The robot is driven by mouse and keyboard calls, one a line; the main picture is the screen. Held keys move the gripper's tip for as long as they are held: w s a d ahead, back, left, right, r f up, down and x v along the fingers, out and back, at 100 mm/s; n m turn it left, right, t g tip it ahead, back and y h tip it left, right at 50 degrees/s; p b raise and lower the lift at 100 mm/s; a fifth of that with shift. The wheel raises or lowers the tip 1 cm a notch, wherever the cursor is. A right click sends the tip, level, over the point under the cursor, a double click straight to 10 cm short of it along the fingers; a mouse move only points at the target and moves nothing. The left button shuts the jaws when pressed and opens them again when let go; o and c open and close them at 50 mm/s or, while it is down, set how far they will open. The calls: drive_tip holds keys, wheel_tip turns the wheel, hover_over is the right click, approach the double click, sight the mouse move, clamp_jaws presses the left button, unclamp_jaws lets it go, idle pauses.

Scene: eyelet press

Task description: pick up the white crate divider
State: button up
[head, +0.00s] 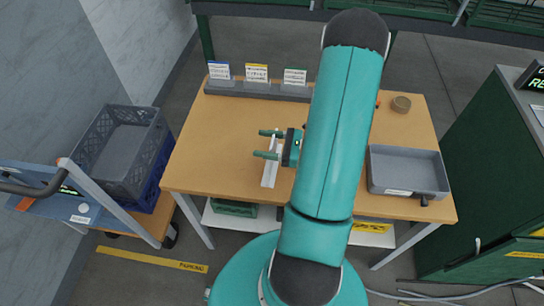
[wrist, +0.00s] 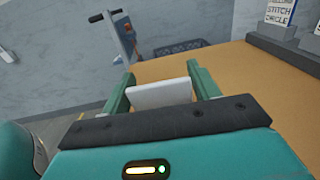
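The white crate divider (head: 270,172) is a narrow pale strip on the wooden table, left of my arm in the head view. In the wrist view the divider (wrist: 161,93) shows as a white panel between the two green fingers. My gripper (head: 267,144) points left with its fingers wide apart; it also shows in the wrist view (wrist: 160,80). In the head view the strip runs past the nearer finger toward the table's front edge. My gripper looks open; whether a finger touches the divider I cannot tell. The divider's lower part is hidden in the wrist view.
A grey rack (head: 230,89) with several cards lines the back edge. A cart with a grey crate (head: 88,173) stands left. The table's left part is clear.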

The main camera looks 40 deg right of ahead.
drive_tip(key=c, duration=0.8)
drive_tip(key=shift+r, duration=0.1)
